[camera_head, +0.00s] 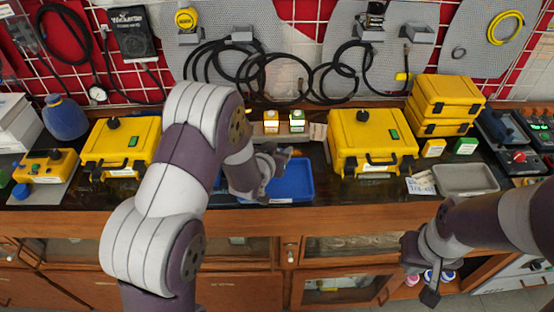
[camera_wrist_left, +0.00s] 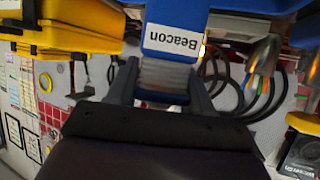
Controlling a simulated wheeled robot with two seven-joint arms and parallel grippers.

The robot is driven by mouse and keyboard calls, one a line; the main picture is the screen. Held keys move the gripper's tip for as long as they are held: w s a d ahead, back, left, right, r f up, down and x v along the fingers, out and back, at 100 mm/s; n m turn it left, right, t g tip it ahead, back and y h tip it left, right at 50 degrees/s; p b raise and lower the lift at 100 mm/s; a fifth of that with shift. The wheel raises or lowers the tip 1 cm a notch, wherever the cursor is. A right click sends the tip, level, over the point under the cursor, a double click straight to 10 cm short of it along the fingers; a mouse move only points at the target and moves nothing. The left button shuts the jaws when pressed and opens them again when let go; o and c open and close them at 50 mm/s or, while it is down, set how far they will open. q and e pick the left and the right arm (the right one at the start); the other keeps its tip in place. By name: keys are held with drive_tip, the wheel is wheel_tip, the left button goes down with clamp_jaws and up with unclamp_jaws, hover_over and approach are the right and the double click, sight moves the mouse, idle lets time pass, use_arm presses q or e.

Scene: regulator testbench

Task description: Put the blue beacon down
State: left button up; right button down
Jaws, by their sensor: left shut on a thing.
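The blue beacon (camera_wrist_left: 175,35), with a white label reading "Beacon", is held between the fingers of my left gripper (camera_wrist_left: 165,85) in the left wrist view. The fingers grip its pale ribbed section. In the head view my left gripper (camera_head: 275,160) is over the blue tray (camera_head: 306,178) on the bench, and I cannot make out the beacon there. Contact between beacon and tray cannot be told. My right gripper (camera_head: 425,268) hangs in front of the bench edge at the lower right; its jaw state is unclear.
An orange beacon (camera_head: 271,120) and a green beacon (camera_head: 297,121) stand behind the tray. Yellow cases (camera_head: 117,146) and (camera_head: 372,142) flank it. A grey tray (camera_head: 465,180) lies farther right. Black hoses (camera_head: 270,77) hang on the back wall.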

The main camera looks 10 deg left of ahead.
use_arm(q)
drive_tip(key=shift+a+f, duration=0.1)
drive_tip(key=shift+f, duration=2.15)
drive_tip(key=o, duration=1.1)
drive_tip(key=shift+r, duration=0.1)
drive_tip(key=shift+s+r+p, duration=0.1)
drive_tip(key=shift+r+p, duration=0.1)
drive_tip(key=shift+p, duration=0.15)
drive_tip(key=s+a+r+g, duration=0.1)
drive_tip(key=s+r+g, duration=0.1)
drive_tip(key=s, duration=0.7)
drive_tip(key=s+r+g+y, duration=0.1)
drive_tip(key=s+r+g, duration=0.2)
drive_tip(key=s+g, duration=0.2)
drive_tip(key=s+a+r+n+g+b, duration=0.1)
drive_tip(key=s+r+g, duration=0.2)
drive_tip(key=s, duration=0.9)
drive_tip(key=shift+s+a+g+y, duration=0.3)
drive_tip(key=shift+s+a+g, duration=0.05)
drive_tip(key=shift+g, duration=0.35)
